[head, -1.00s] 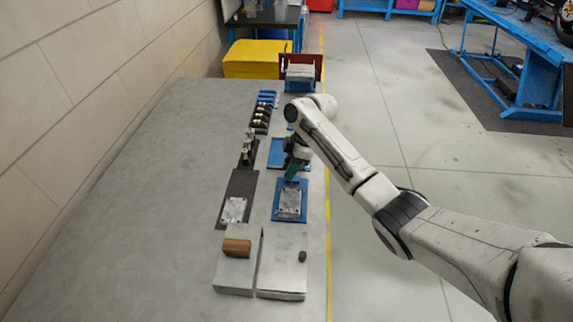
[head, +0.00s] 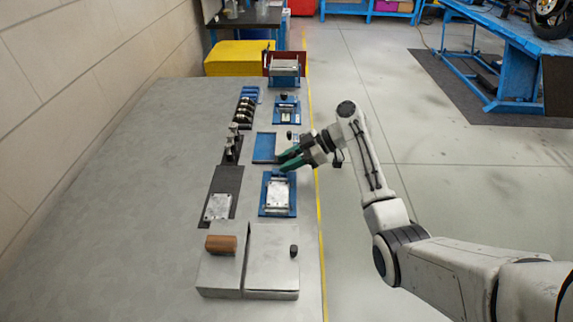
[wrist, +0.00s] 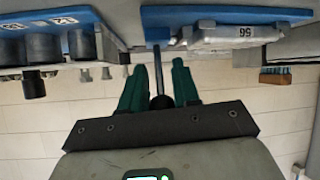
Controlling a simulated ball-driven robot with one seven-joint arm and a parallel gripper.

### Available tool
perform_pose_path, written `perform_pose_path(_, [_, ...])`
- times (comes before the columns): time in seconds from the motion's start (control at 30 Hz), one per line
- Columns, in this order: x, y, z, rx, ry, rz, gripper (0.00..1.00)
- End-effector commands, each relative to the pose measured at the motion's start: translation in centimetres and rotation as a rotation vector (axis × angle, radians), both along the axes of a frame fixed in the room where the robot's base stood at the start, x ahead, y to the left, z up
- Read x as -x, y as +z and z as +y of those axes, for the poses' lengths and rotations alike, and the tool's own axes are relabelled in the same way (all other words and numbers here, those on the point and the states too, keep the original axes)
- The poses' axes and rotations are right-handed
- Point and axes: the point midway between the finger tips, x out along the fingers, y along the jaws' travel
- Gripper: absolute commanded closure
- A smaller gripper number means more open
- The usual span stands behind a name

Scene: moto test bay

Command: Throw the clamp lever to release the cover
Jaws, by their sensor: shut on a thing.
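The clamp lever (wrist: 158,72) is a thin dark rod with a round black knob, seen in the wrist view running from the edge of a blue base plate to between my fingers. My gripper (wrist: 160,82) has green fingers on either side of it, shut on the lever near its knob. In the head view my gripper (head: 287,159) reaches in from the right, just behind the cover, and the lever is hard to make out.
Dark and blue fixtures (head: 265,148) line the bench behind. The grey bench top (head: 140,200) at left is clear. The stone-block wall borders it.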

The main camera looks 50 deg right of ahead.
Motion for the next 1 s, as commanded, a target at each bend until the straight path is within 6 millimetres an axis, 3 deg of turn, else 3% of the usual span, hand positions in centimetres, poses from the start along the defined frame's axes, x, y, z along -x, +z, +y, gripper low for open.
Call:
perform_pose_path(0.5, [0.05, 0.12, -0.15, -0.013, -0.003, -0.019, 1.0])
perform_pose_path(0.53, [0.05, 0.11, -0.16, -0.013, -0.003, -0.019, 0.67])
perform_pose_path(0.73, [0.06, 0.05, -0.12, -0.013, -0.001, -0.017, 0.49])
perform_pose_path(1.0, [0.15, 0.07, -0.19, -0.013, -0.001, -0.016, 0.49])
